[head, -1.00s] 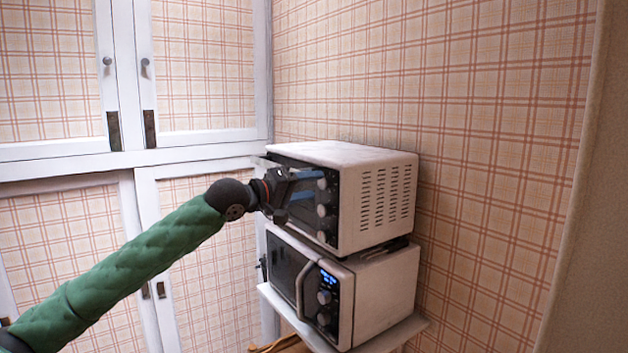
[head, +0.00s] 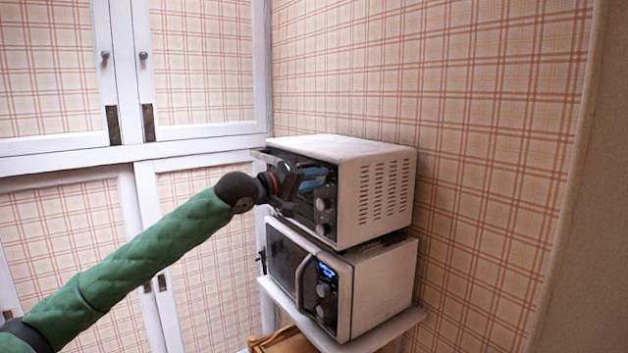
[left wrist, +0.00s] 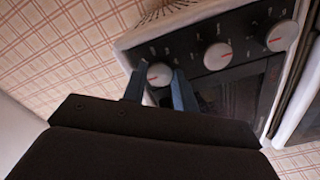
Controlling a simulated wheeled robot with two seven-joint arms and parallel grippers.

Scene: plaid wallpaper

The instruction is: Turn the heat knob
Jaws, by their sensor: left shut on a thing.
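A white toaster oven (head: 376,190) with a black front carries a column of round knobs along its right front edge. My left gripper (head: 325,177) is at the top knob, which it largely hides in the head view. In the left wrist view, its two blue fingers (left wrist: 159,77) stand on either side of that white knob (left wrist: 159,74) and are shut on it. The knob's red mark points up and to the left. The middle knob (left wrist: 218,55) and bottom knob (left wrist: 282,36) are free. The dial labels are too small to read. My right gripper is not in view.
The oven rests on a white microwave (head: 382,290) with a lit blue display, on a white shelf (head: 398,329). White cabinets (head: 130,153) stand to the left. A plaid wall (head: 490,150) is close behind and to the right.

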